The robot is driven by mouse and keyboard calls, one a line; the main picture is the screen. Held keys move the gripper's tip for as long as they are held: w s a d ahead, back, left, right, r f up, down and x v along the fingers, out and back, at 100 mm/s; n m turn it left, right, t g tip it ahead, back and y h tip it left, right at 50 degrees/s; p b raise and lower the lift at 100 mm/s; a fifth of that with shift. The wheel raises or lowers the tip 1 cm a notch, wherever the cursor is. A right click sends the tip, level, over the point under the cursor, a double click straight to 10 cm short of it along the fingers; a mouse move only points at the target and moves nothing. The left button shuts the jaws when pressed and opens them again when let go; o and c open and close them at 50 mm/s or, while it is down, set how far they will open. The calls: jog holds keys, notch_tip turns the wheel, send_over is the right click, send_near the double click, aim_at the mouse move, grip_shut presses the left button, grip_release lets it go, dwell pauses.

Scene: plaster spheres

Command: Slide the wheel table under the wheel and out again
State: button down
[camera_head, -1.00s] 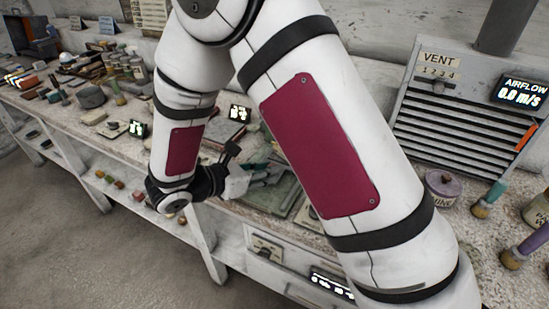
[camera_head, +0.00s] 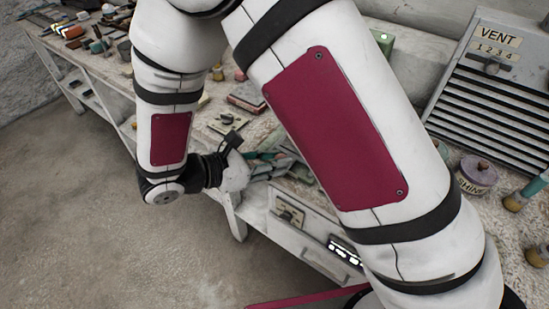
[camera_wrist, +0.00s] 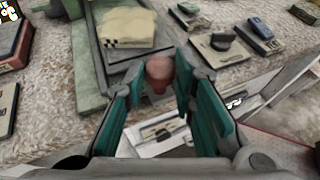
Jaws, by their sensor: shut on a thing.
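A reddish-brown round knob (camera_wrist: 158,70) sits between the fingers of my gripper (camera_wrist: 157,88) in the wrist view. The teal-padded fingers are shut on it, one on each side. Just behind the knob is a dark grey-green table (camera_wrist: 118,56), which appears to be the wheel table. A pale, worn block (camera_wrist: 128,27) with a small checkered strip lies on it. I cannot make out the wheel. In the head view my gripper (camera_head: 268,157) reaches to the bench edge, and my arm hides much of the bench there.
In the wrist view, a dark tool on a plate (camera_wrist: 222,42) and small blocks (camera_wrist: 260,28) lie to the right, and a red box (camera_wrist: 12,40) to the left. A drawer front (camera_head: 300,222) is below the bench. A vent panel (camera_head: 500,80) and purple-lidded jar (camera_head: 476,175) stand right.

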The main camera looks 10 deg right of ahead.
jog(key=c, duration=1.3)
grip_release()
jog(key=shift+s+a+f, duration=0.1)
jog(key=shift+s+a, duration=0.15)
jog(key=shift+a, duration=0.05)
jog(key=shift+c, duration=0.2)
jog(key=shift+d, duration=0.1)
jog(key=v, duration=1.2)
